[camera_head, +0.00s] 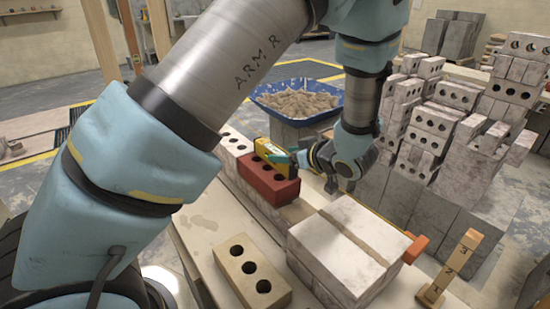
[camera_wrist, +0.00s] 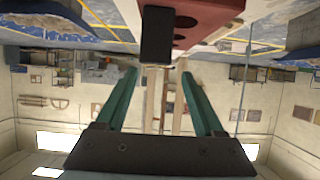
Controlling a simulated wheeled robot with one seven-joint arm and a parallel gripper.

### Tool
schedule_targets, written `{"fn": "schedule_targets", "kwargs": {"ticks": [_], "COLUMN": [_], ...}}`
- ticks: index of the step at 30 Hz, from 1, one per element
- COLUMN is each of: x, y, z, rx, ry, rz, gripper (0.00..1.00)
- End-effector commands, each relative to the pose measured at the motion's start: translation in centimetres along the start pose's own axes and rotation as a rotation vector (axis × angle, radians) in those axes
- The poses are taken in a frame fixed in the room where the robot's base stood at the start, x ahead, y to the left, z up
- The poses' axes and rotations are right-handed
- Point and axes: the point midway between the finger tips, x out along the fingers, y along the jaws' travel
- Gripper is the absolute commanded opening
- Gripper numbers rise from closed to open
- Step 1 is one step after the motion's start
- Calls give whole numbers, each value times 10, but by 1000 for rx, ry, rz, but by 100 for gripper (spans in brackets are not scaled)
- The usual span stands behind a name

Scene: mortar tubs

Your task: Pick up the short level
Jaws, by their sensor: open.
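The short level (camera_head: 268,148), yellow with a black end, lies on top of a red brick (camera_head: 272,184) with holes. In the wrist view, a black block that looks like the level's end (camera_wrist: 158,36) is beyond the fingertips, in line with the gap between them. The red brick (camera_wrist: 210,15) is at the top there. My gripper (camera_head: 303,159) is just right of the level in the head view. Its two green fingers (camera_wrist: 159,73) are spread with nothing between them.
A blue tub of mortar (camera_head: 297,98) stands behind. White blocks (camera_head: 348,245) and a tan holed brick (camera_head: 252,271) are in front. An orange piece (camera_head: 415,247) and a numbered wooden post (camera_head: 461,262) stand at right. Stacked bricks (camera_head: 438,125) fill the back right.

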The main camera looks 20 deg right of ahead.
Motion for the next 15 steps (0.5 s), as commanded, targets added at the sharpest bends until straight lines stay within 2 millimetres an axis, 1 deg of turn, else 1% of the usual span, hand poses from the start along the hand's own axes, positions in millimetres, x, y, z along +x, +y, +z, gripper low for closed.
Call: {"fn": "schedule_targets", "kwargs": {"ticks": [1,8,13,15], "x": [6,23,48,57], "y": [0,1,8,7], "z": [0,-2,-5,-3], "rx": [1,1,1,2], "ry": [0,0,0,-1], "rz": [-2,-2,-2,-1], "gripper": [70,70,70,70]}}
